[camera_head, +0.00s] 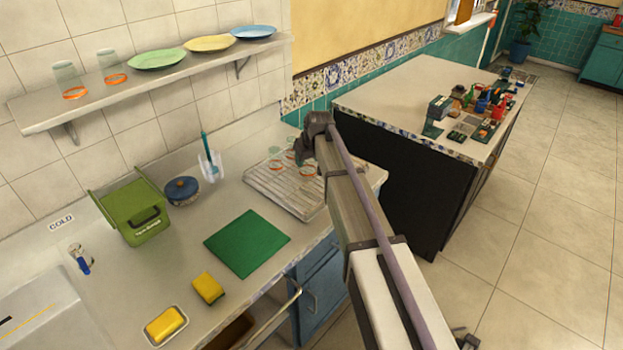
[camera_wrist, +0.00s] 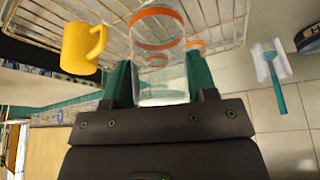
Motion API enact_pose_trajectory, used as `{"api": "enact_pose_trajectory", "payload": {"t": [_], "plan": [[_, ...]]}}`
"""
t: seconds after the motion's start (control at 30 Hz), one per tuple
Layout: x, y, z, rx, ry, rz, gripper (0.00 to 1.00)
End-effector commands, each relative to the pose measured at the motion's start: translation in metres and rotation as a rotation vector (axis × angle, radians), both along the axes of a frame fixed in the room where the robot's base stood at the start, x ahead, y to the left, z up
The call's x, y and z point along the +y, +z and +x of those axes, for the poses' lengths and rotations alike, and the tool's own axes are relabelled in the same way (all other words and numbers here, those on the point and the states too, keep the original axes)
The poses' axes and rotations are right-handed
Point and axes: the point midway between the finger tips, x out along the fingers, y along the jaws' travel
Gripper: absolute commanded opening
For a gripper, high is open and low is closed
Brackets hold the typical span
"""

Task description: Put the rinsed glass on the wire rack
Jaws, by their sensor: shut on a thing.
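My gripper (camera_wrist: 158,68) is shut on a clear glass (camera_wrist: 161,85) with an orange band, between its green fingers in the wrist view. The wire rack (camera_wrist: 35,22) lies behind the glass there. In the head view my gripper (camera_head: 308,150) is over the right part of the rack (camera_head: 268,190), at the far end of the counter. Glasses with orange bands (camera_head: 277,166) show at the rack, and one orange band (camera_wrist: 195,46) shows beside the held glass. I cannot tell whether the held glass touches the rack; my gripper and arm hide part of that spot.
A yellow mug (camera_wrist: 80,48) is at the rack, close to one finger. A dish brush in a clear holder (camera_head: 210,165), a blue-lidded pot (camera_head: 182,190) and a green bin (camera_head: 133,212) stand left of the rack. A green mat (camera_head: 247,243) lies in front. A shelf (camera_head: 150,82) hangs above.

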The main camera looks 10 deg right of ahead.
Motion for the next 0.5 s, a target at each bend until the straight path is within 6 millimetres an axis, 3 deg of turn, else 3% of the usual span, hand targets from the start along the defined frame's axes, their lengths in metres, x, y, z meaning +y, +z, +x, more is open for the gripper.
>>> {"api": "enact_pose_trajectory", "payload": {"t": [0.03,0.2,0.4,0.5], "plan": [[0.000,-0.022,0.000,0.000,0.000,0.000,0.31],[0.000,-0.022,0.000,0.000,0.000,0.000,0.31],[0.000,-0.060,0.000,0.000,0.000,0.000,0.31],[0.000,-0.058,0.000,0.000,0.000,0.000,0.28]]}}
